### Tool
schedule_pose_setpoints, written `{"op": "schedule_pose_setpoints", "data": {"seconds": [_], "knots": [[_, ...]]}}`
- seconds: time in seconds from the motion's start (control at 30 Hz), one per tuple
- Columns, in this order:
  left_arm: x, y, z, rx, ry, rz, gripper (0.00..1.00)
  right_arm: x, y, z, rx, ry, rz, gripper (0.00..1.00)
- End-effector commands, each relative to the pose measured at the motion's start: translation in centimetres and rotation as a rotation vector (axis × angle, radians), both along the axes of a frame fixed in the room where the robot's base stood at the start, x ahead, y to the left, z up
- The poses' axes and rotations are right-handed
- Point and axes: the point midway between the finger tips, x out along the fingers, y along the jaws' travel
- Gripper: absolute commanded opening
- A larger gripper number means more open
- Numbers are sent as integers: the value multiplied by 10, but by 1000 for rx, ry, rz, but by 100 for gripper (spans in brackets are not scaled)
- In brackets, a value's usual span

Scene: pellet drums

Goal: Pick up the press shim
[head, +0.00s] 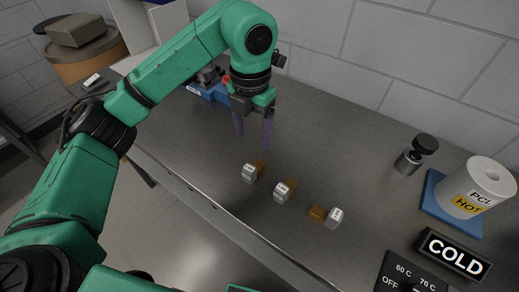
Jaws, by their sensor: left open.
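My left gripper (253,137) hangs over the metal bench with its two dark purple fingers apart, pointing down, and nothing between them. Three small pale blocks with tiny labels stand in a row in front of it: a left block (249,174), a middle block (281,192) and a right block (334,217). A brown piece (317,213) lies beside the right block, and brown pieces show partly hidden behind the other two. The labels are too small to read, so I cannot tell which is the press shim. My right gripper is out of view.
The grey bench (330,150) is clear around the blocks. At right are a metal weight with a black knob (412,158), a white "PCL HOT" drum (477,187) on a blue pad, a "COLD" sign (455,255) and a temperature dial panel (405,275). A wall stands behind.

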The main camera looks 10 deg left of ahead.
Motion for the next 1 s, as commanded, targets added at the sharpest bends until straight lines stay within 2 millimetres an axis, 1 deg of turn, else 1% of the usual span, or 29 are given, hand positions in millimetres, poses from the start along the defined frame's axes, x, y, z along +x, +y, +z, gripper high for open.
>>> {"op": "schedule_pose_setpoints", "data": {"seconds": [0.07, 0.17, 0.3, 0.37, 0.43, 0.57, 0.7, 0.8, 0.9, 1.0], "knots": [[-1, -1, -5, -1, 3, -3, 72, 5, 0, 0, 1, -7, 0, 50], [-2, -1, -23, -3, 6, -3, 72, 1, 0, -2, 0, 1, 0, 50], [-2, -1, -60, -4, 9, -3, 72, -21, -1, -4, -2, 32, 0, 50], [-3, -1, -74, -4, 8, -3, 72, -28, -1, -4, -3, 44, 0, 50], [-2, 0, -82, -2, 4, -2, 72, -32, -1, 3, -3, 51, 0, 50], [-1, 1, -97, -2, 5, -1, 72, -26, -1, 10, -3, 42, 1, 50], [2, 4, -121, -1, 7, -1, 72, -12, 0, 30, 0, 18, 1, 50], [2, 3, -140, -3, 3, -2, 72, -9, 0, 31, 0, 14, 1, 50], [3, 3, -146, -3, 0, -4, 72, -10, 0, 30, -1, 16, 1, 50], [3, 3, -146, -2, 0, -3, 72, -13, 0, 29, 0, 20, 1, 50]]}}
